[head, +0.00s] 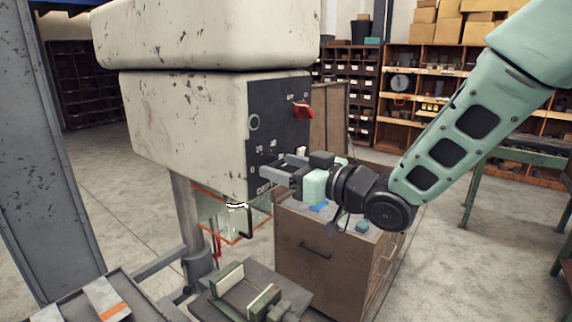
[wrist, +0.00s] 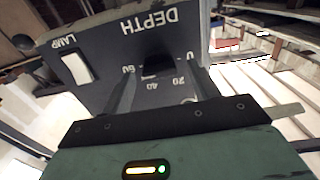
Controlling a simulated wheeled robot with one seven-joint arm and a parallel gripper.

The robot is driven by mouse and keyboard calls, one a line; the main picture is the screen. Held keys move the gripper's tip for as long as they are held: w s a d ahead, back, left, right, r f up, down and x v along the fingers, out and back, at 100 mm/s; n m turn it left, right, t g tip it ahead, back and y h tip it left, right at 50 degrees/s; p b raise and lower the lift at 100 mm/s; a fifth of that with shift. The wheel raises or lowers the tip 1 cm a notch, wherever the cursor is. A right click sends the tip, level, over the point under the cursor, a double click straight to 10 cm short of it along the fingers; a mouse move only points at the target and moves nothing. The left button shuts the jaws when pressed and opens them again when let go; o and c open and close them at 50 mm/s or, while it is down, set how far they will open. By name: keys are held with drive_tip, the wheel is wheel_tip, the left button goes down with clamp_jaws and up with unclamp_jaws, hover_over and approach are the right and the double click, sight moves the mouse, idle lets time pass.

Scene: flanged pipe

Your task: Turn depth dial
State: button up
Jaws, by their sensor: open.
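The dark control panel (head: 275,115) is on the side of a worn cream machine head (head: 185,120). The wrist view shows the panel upside down, with the word DEPTH and a scale of numbers around the dark depth dial (wrist: 156,70). My gripper (head: 277,166) is open at the lower part of the panel. In the wrist view its two fingers (wrist: 165,92) lie on either side of the dial. I cannot tell whether they touch it. In the head view the gripper hides the dial, with some scale numbers showing beside it.
A red knob (head: 302,110) sits higher on the panel. A white LAMP switch (wrist: 77,67) is beside the dial. Below are a clear guard with orange edges (head: 232,215) and a vise (head: 245,290). A brown cabinet (head: 325,250) stands under my gripper.

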drive_tip(key=c, duration=1)
drive_tip(key=shift+f+n+b, duration=0.15)
drive_tip(key=shift+n+b, duration=0.15)
drive_tip(key=shift+b, duration=0.35)
drive_tip(key=shift+f+n+b, duration=0.15)
drive_tip(key=shift+n+b, duration=0.35)
drive_tip(key=shift+b, duration=0.6)
drive_tip(key=n+b, duration=1)
drive_tip(key=b, duration=0.5)
drive_tip(key=shift+s, duration=0.1)
drive_tip(key=shift+r+b, duration=0.2)
drive_tip(key=shift+b, duration=0.2)
